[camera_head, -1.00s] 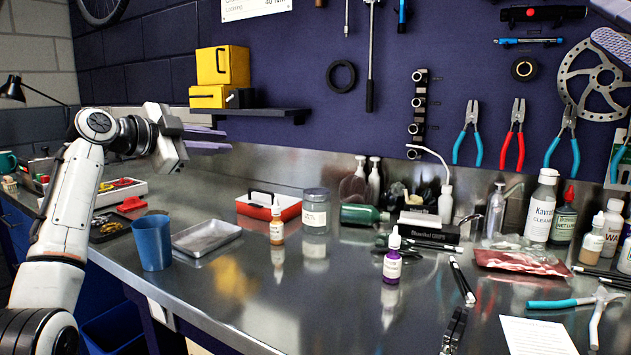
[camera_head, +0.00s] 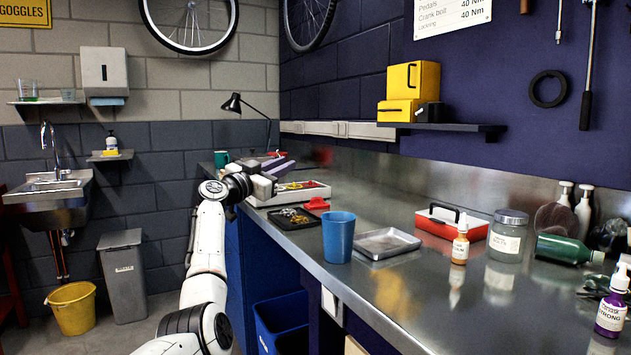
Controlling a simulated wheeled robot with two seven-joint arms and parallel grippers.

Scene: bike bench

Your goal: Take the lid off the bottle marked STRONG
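The bottle marked STRONG (camera_head: 611,315) is a small purple bottle with a white label. It stands upright on the steel bench at the right edge of the view. My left gripper (camera_head: 279,168) is at the far left part of the bench, well away from the bottle. Its two purplish fingers look apart, with nothing seen between them. My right gripper is out of view.
A red toolbox (camera_head: 436,227) is behind. The front middle of the bench is clear.

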